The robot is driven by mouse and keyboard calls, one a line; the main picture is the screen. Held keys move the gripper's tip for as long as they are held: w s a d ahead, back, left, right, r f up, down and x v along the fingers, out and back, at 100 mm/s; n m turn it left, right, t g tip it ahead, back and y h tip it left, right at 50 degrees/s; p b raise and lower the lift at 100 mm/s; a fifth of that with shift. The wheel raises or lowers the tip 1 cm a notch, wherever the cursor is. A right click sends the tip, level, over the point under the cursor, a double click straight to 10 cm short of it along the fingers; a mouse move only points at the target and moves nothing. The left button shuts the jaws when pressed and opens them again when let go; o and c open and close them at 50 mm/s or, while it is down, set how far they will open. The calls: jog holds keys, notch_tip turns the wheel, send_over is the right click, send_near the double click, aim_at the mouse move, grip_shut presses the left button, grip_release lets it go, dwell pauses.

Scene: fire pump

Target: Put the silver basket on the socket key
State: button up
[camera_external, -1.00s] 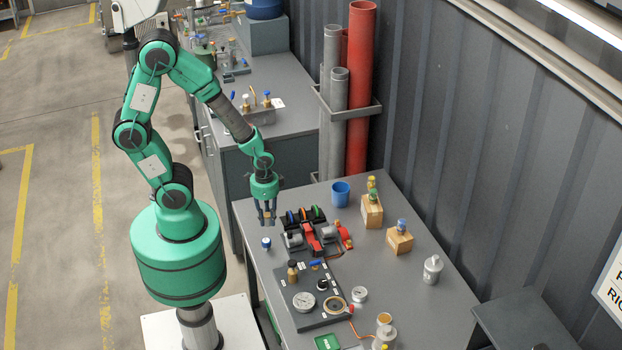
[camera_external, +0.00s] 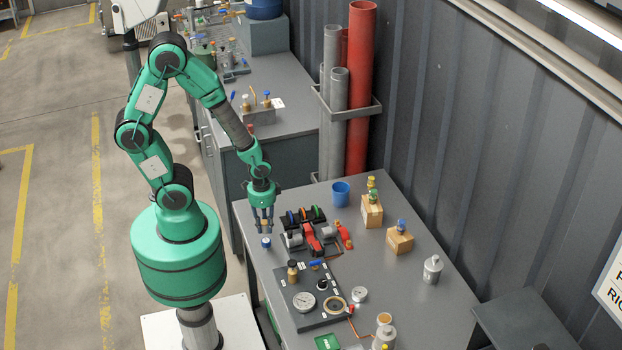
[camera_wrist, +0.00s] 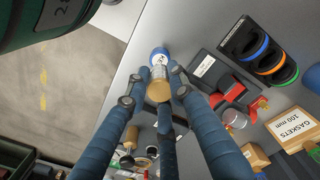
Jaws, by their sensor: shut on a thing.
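My gripper (camera_external: 263,229) points down over the near left edge of the bench. In the wrist view my gripper (camera_wrist: 155,88) has its fingers around a small piece with a brass end and a silver part, which looks like the silver basket (camera_wrist: 159,73). A small blue-topped piece (camera_external: 266,243) stands on the bench just below my fingertips. It also shows in the wrist view (camera_wrist: 159,55), in line beyond the silver part. It may be the socket key, but I cannot be sure. Whether the held piece touches it is hidden.
A dark panel with gauges (camera_external: 304,301) lies in front, and a red and black assembly (camera_external: 313,240) is close on the right. A rack of coloured rings (camera_wrist: 262,55), boxes (camera_external: 399,241), a blue cup (camera_external: 341,194) and a silver canister (camera_external: 432,269) stand farther right.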

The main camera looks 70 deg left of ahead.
aim_at(265, 233)
jog(key=shift+f, duration=0.15)
jog(key=shift+f+b, duration=0.3)
jog(key=shift+f, duration=1.7)
jog(key=shift+f, duration=0.15)
jog(key=o, duration=0.9)
notch_tip(265, 233, up, 12)
jog(key=shift+s+r+p, duration=0.1)
jog(key=shift+r+p, duration=0.1)
jog(key=shift+p, duration=0.75)
